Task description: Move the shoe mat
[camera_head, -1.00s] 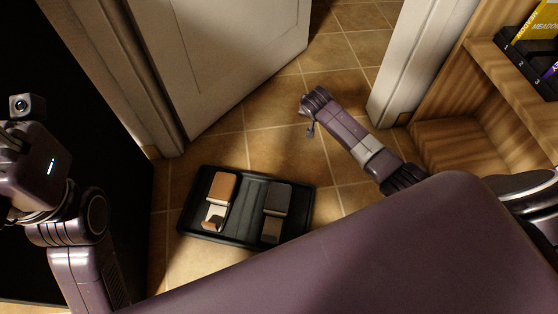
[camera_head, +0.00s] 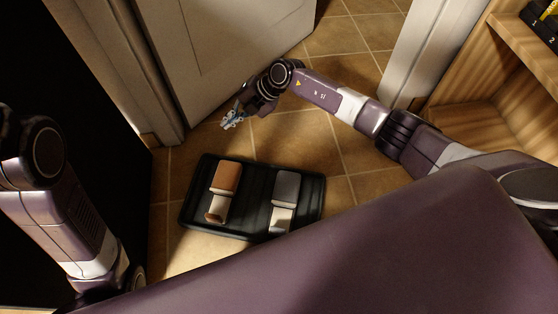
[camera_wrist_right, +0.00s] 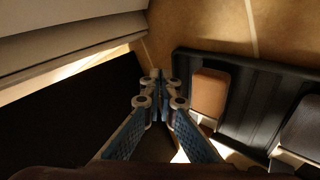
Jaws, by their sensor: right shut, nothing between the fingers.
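The shoe mat (camera_head: 252,205) is a black, raised-rim tray on the tiled floor, in the lower middle of the head view. A brown shoe (camera_head: 225,178) and a grey shoe (camera_head: 285,187) lie on it side by side. My right gripper (camera_head: 232,119) is above and beyond the mat's far edge, shut and empty. In the right wrist view, its fingertips (camera_wrist_right: 161,76) meet, left of the mat (camera_wrist_right: 258,105) and apart from it. The brown shoe (camera_wrist_right: 209,93) shows there too. My left gripper is out of view; only its arm shows at the left.
A white door (camera_head: 230,50) stands beyond the mat, with a door frame (camera_head: 412,65) to the right. A wooden shelf (camera_head: 480,95) is at the right and a dark surface (camera_head: 80,70) at the left. Tiled floor (camera_head: 350,150) is clear right of the mat.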

